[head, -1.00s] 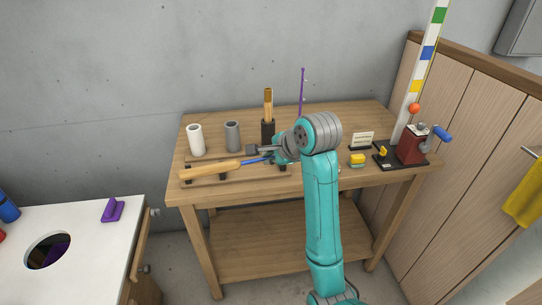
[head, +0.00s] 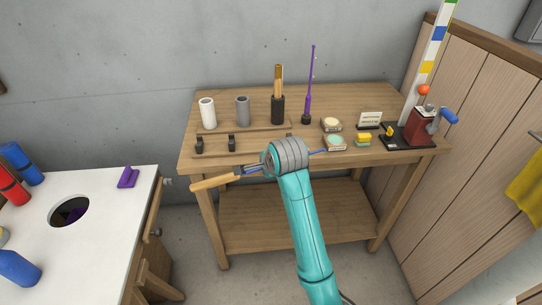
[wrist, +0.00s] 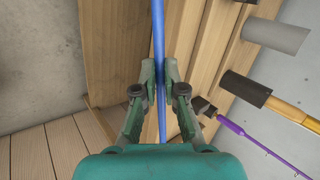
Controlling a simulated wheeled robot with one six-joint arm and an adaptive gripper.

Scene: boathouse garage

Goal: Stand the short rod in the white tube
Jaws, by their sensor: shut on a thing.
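The white tube (head: 208,114) stands upright at the back left of the wooden bench, its open top empty as far as I can see. My gripper (wrist: 159,70) is shut on a blue rod with a wooden handle (head: 213,183); the blue shaft (wrist: 159,25) runs between the fingers in the wrist view. The rod lies nearly level before the bench's front edge, handle to the left, below and in front of the white tube. The white tube is not in the wrist view.
Beside the white tube stand a grey tube (head: 243,111), a black tube (head: 278,110) holding a wooden piece, and a purple rod (head: 311,85) in a dark base. Two black rests (head: 231,142) at the bench front are empty. A white table (head: 105,225) is at left.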

